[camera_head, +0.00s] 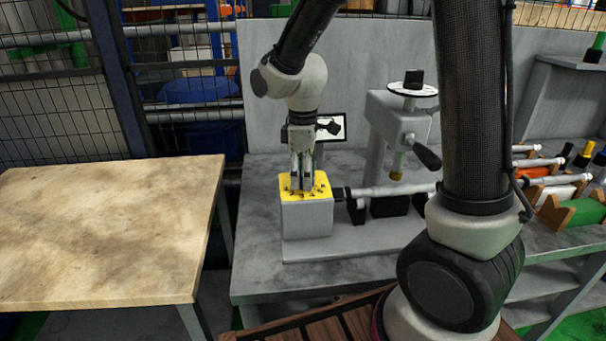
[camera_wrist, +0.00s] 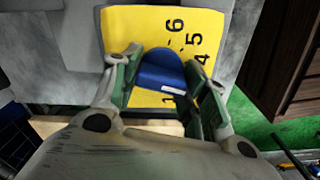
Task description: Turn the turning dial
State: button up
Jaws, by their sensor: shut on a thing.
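The turning dial (camera_wrist: 158,68) is a blue knob with a white mark, on a yellow numbered plate (camera_wrist: 198,24) in the wrist view. The numbers 4, 5 and 6 show on the plate; others are hidden by my fingers. My gripper (camera_wrist: 165,85) is shut on the dial, one finger on each side of it. In the head view the yellow plate (camera_head: 322,182) tops a grey box (camera_head: 307,220), and my gripper (camera_head: 302,186) points straight down onto it. The dial itself is mostly hidden there by the fingers.
A grinder column with a round dial top (camera_head: 412,89) stands to the right of the box, with a horizontal shaft (camera_head: 395,190) beside it. A grey back panel (camera_head: 345,60) rises behind. A bare wooden table (camera_head: 105,235) stands to the left.

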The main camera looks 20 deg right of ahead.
aim_at(303, 171)
jog(key=o, duration=1)
notch_tip(303, 171, up, 12)
